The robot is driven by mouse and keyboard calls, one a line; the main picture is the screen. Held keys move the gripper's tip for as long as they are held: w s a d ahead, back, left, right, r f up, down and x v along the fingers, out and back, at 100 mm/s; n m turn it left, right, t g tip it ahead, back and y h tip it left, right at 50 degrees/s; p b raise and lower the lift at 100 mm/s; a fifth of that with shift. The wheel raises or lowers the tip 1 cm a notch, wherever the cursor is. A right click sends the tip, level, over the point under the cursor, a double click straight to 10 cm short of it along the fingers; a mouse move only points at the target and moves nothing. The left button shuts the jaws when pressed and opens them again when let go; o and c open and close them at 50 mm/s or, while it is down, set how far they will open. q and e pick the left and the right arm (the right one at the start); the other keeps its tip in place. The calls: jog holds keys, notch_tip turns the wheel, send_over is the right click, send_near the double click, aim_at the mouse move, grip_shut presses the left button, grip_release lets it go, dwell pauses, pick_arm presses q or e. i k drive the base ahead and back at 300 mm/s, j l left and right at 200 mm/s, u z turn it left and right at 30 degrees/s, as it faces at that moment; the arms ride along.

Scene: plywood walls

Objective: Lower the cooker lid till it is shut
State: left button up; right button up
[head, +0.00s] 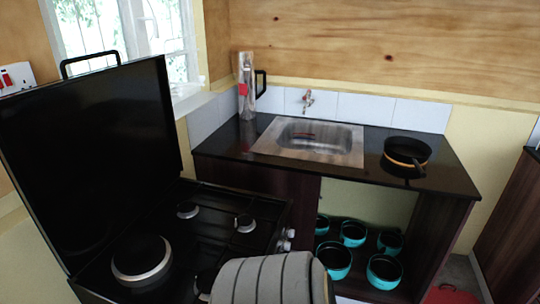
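The cooker lid (95,150) is a large black panel at the left. It stands open, close to upright, along the far-left side of the cooker. A black bar handle (90,60) sticks up from its top edge. The cooker top (215,245) is black, with round burners, and nothing stands on the part I can see. A grey ribbed part, probably of my own arm, covers the cooker's near-right corner at the bottom of the picture. Neither gripper's fingers show.
A dark counter (365,165) with a steel sink (310,140) stands to the right of the cooker. A black pan (407,152) and a clear bottle-like item (246,88) are on it. Several teal pots (352,233) sit on the shelf below. A window (150,40) is behind the lid.

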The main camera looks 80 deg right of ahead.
aim_at(84, 154)
jog(key=z, duration=0.45)
jog(key=k+z, duration=0.1)
jog(key=z, duration=0.85)
jog(key=l+z, duration=0.1)
jog(key=z, duration=0.4)
jog(key=k+l+z, duration=0.1)
jog(key=z, duration=0.35)
